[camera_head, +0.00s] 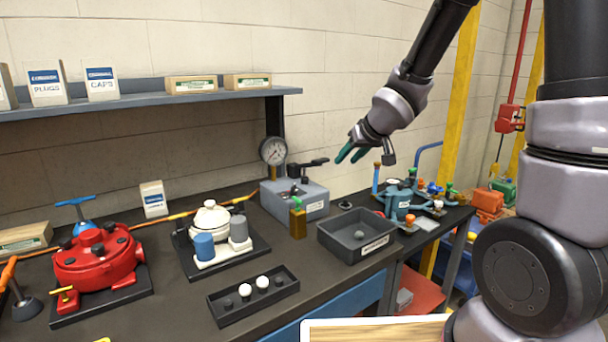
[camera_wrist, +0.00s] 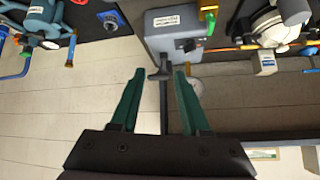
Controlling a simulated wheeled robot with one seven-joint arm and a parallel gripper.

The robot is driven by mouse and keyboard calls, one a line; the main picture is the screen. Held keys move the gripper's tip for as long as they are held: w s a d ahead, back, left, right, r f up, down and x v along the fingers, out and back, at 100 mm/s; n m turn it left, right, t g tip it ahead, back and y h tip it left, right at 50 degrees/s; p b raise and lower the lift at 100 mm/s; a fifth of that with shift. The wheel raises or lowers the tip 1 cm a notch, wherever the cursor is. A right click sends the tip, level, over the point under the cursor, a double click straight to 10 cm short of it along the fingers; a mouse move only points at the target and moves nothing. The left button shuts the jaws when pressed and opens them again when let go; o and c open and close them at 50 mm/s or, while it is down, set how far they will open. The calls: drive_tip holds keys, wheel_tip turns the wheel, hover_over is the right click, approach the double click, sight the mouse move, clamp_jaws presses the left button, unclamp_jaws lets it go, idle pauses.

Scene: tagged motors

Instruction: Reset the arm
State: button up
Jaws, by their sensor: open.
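My arm reaches in from the upper right in the head view. My gripper (camera_head: 350,153) hangs in the air above the back of the bench, near the grey box with the gauge (camera_head: 300,195). In the wrist view its two green fingers (camera_wrist: 160,88) are apart with nothing held between them. The grey box (camera_wrist: 180,35) and its black lever (camera_wrist: 160,73) lie beyond the fingertips in that view.
A red round device (camera_head: 98,262), a white pot-like device (camera_head: 211,217), a black tray with balls (camera_head: 222,318) and a grey bin (camera_head: 345,250) stand on the dark bench. A blue valve assembly (camera_head: 400,197) stands right. A shelf (camera_head: 150,101) runs along the wall.

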drive_tip(key=s+d+r+m+h, duration=0.3)
drive_tip(key=s+d+r+m, duration=0.2)
drive_tip(key=s+d+r, duration=0.55)
drive_tip(key=s+d+r+m+g+y, duration=0.1)
drive_tip(key=s+r, duration=0.4)
drive_tip(key=s, duration=0.6)
drive_tip(key=shift+s+d+r+m, duration=0.15)
drive_tip(key=shift+s+m, duration=0.1)
drive_tip(key=shift+m, duration=0.55)
